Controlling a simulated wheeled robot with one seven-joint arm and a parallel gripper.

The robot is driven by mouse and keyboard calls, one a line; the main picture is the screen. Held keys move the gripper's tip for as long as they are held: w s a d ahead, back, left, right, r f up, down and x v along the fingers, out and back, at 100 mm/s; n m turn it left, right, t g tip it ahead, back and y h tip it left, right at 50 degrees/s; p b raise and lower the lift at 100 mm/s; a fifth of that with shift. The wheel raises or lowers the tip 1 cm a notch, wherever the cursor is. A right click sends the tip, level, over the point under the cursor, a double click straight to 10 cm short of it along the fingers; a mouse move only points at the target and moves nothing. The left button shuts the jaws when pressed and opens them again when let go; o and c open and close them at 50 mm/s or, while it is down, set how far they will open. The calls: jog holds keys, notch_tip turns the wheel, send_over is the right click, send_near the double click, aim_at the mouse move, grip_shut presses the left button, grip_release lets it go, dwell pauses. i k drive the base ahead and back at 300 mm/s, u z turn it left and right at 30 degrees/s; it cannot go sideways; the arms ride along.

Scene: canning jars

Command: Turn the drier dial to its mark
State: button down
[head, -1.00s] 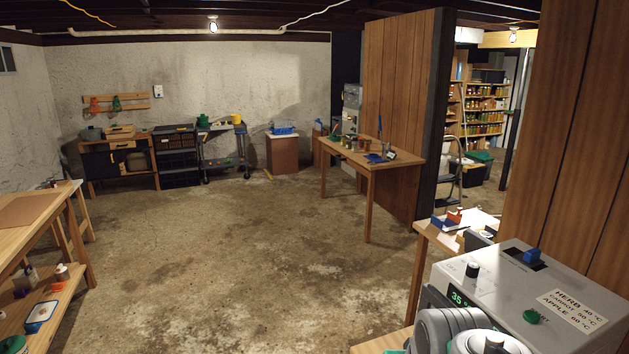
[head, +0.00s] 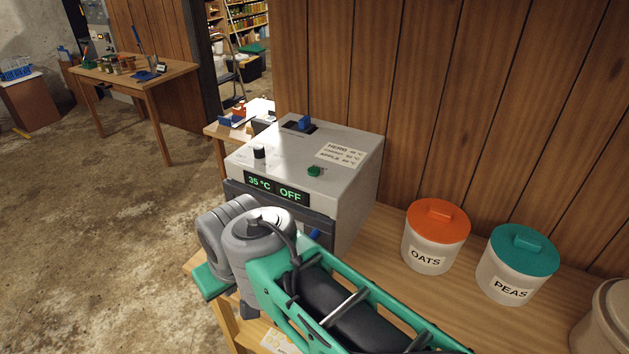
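The drier (head: 349,184) is a grey box on a wooden bench in the head view. Its dark dial (head: 259,151) stands on the top near the left edge. The front display (head: 276,188) reads 35 °C and OFF. A label (head: 340,154) on top lists herb, a middle line too small to read, and apple with temperatures. A green button (head: 314,170) and a blue slider (head: 304,122) in a dark slot are also on top. My arm reaches in front of the drier, low and to its left; my gripper's fingers cannot be made out.
A white jar with an orange lid marked OATS (head: 436,236) and one with a teal lid marked PEAS (head: 517,264) stand right of the drier. A wood-panel wall (head: 430,100) rises behind. Open floor (head: 90,230) lies to the left.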

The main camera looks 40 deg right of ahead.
aim_at(258, 151)
jog(key=k, duration=0.55)
jog(key=u, duration=0.1)
jog(key=i, duration=0.6)
jog(key=u, duration=0.55)
jog(key=i, duration=0.55)
jog(key=u, duration=0.3)
